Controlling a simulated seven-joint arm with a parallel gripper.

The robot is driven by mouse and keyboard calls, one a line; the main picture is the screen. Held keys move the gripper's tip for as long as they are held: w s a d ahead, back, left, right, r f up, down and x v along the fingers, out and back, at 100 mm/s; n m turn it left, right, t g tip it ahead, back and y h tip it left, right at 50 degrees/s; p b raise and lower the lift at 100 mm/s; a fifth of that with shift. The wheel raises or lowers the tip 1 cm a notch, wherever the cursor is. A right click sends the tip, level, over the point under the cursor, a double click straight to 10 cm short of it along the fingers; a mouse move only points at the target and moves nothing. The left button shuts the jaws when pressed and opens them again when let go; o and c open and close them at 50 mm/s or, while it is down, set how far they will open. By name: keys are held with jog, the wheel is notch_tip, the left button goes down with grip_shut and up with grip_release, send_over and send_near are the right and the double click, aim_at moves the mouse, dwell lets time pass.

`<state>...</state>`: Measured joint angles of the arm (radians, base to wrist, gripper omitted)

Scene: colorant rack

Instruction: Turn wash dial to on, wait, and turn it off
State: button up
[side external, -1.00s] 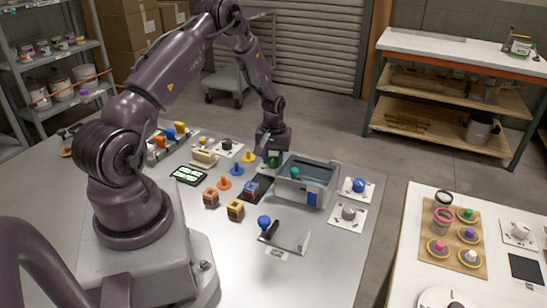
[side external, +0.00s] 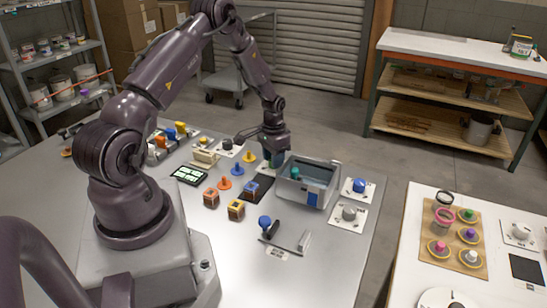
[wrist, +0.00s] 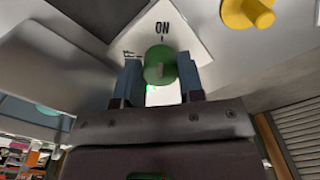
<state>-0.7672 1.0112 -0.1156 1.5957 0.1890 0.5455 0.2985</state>
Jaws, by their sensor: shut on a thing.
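The green dial (wrist: 160,62) sits on a white plate (wrist: 180,28) marked "ON", with a short tick mark near the word. A grey mark shows on the dial's face. Smaller print left of the dial is too small to read. My gripper (wrist: 160,76) has its two fingers on either side of the dial and is shut on it. In the side view my gripper (side external: 275,150) points down at the back of the table, just left of the grey bin. There the dial is mostly hidden by my gripper.
A grey open bin (side external: 327,172) stands close to the right of my gripper. A yellow peg (side external: 249,156), a blue peg (side external: 237,169) and an orange peg (side external: 224,183) stand to the left. A blue knob (side external: 359,185) and a grey knob (side external: 349,212) sit right of the bin.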

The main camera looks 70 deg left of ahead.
jog(key=shift+m, duration=0.4)
jog(key=o, duration=0.9)
notch_tip(320, 180, up, 13)
dwell(0.5)
jog(key=s+d+r+t, duration=0.2)
jog(key=s+d+r, duration=0.3)
jog(key=d+r, duration=0.2)
jog(key=s+d+r+m+t, duration=0.1)
jog(key=s+d+r, duration=0.4)
jog(key=d, duration=0.6)
jog(key=s+d+r+m+t, duration=0.1)
jog(key=s+d+r+t, duration=0.1)
jog(key=s+d+r, duration=0.3)
jog(key=shift+d+r+t, duration=0.15)
jog(key=shift+d+r, duration=0.8)
jog(key=shift+d, duration=0.35)
jog(key=shift+d+r+t, duration=0.15)
jog(key=shift+d+r, duration=0.8)
jog(key=shift+d, duration=0.3)
